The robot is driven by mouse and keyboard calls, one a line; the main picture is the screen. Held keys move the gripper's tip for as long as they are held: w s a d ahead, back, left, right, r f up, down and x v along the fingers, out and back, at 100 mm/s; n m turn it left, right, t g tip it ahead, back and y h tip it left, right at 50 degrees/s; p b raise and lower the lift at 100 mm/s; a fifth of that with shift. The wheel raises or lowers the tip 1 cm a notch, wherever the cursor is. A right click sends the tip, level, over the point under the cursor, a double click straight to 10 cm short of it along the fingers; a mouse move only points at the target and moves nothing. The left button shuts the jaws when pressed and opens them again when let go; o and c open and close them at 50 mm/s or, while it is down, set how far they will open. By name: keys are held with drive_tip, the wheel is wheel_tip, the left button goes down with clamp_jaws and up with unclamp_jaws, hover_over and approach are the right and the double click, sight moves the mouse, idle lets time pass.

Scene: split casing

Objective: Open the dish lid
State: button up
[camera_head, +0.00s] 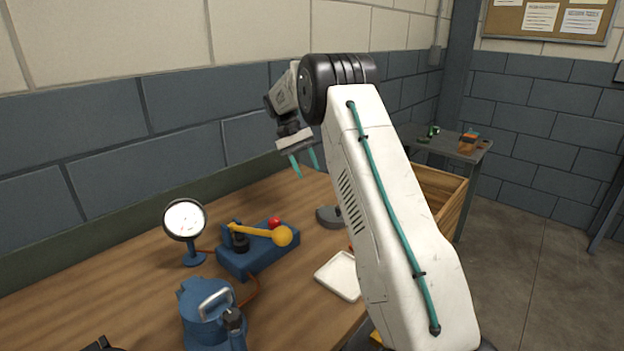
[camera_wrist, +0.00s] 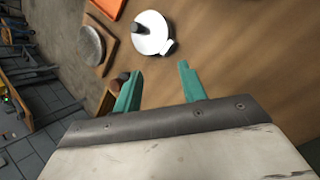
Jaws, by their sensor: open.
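My gripper (camera_head: 305,165) is open and empty, raised above the back of the wooden table, its teal fingers pointing down. In the wrist view my gripper (camera_wrist: 158,76) shows both fingers apart with bare table between them. A round white dish-like thing (camera_wrist: 143,42) with a dark upright knob and a small white tab lies beyond the fingertips, apart from them. It looks like the lidded dish, with its lid seemingly on. In the head view I cannot make it out; my arm hides part of the table.
A grey round piece (camera_wrist: 91,45) lies on a wooden board left of the dish. A gauge (camera_head: 185,220), a blue base with a yellow-knobbed lever (camera_head: 262,234), a blue canister (camera_head: 208,312) and a white tray (camera_head: 340,276) stand on the table. A wooden crate (camera_head: 452,208) is behind my arm.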

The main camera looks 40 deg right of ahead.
drive_tip(key=shift+v, duration=1)
drive_tip(key=s+a+r+n+t, duration=0.2)
drive_tip(key=s+a, duration=0.6)
drive_tip(key=s, duration=0.6)
drive_tip(key=s+a+r+n+t, duration=0.2)
drive_tip(key=s+a, duration=0.7)
drive_tip(key=s, duration=0.5)
drive_tip(key=s+a+r+n+t+y, duration=0.1)
drive_tip(key=s+a+r+n+t, duration=0.1)
drive_tip(key=s+a, duration=0.6)
drive_tip(key=s+r+t, duration=0.1)
drive_tip(key=s, duration=0.5)
drive_tip(key=shift+s+a+n, duration=0.3)
drive_tip(key=shift+s+n, duration=0.05)
drive_tip(key=shift+n, duration=0.05)
